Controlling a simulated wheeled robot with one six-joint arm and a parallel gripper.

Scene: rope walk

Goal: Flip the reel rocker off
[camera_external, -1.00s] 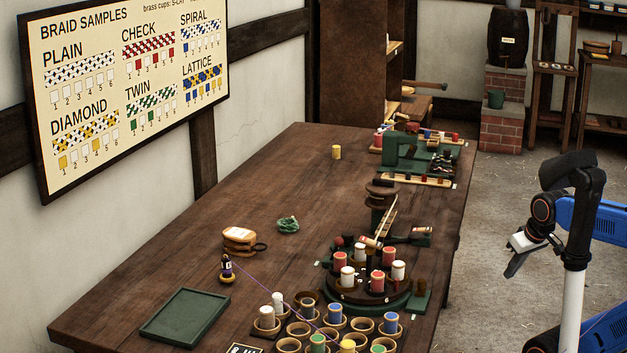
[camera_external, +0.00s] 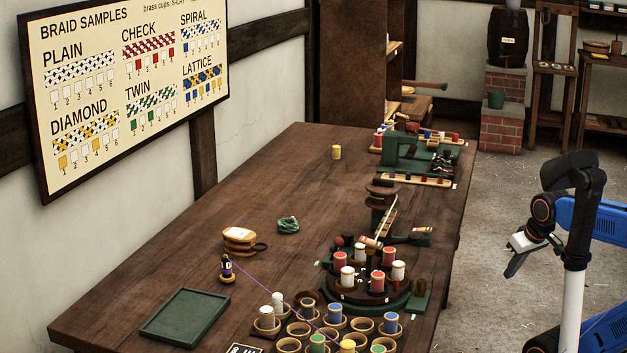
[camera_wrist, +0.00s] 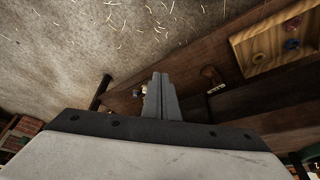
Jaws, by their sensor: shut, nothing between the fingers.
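My gripper (camera_external: 515,262) is shut and empty, off the right side of the long table (camera_external: 290,190), pointing down and left in the external view. In the wrist view its closed fingers (camera_wrist: 160,90) stand in the middle, under the table's dark edge. A dark wooden reel (camera_external: 381,190) stands on the table behind the round braider (camera_external: 372,290) with red and white bobbins. I cannot make out the reel rocker for certain. A small brown fitting with a pale mark (camera_wrist: 211,79) shows on dark wood right of the fingers; I cannot tell what it is.
A pale wooden panel (camera_wrist: 275,40) with red and blue round parts shows upper right in the wrist view. A green machine (camera_external: 405,150) stands at the table's far end. Cups of bobbins and a green tray (camera_external: 185,317) are nearer. Open floor (camera_external: 500,185) lies beyond the table.

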